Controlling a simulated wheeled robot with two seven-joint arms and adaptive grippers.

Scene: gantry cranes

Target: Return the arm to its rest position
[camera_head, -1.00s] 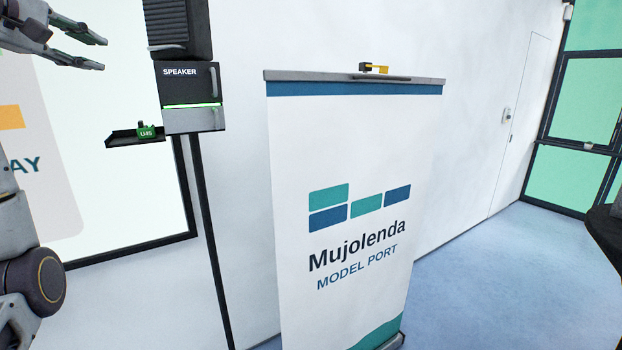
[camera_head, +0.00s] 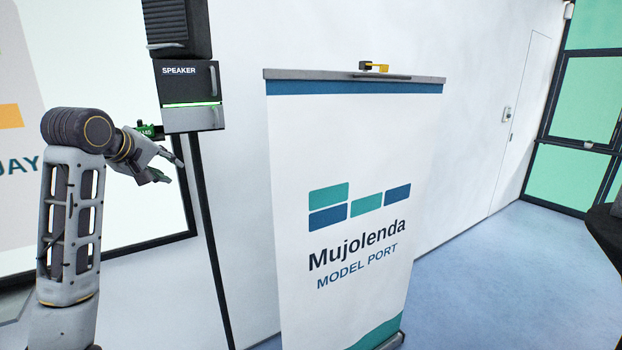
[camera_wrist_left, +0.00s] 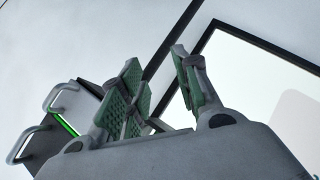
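My left arm rises at the left of the head view, with its elbow up and its forearm pointing right. My left gripper (camera_head: 173,168) is beside the dark pole, just below the speaker box. Its two fingers are apart with nothing between them. My right gripper is in neither view.
The speaker box (camera_head: 188,95) with handles and a green light stands on a dark pole (camera_head: 206,230). A Mujolenda banner (camera_head: 350,150) stands centre. Blue floor (camera_head: 500,285) is open at right.

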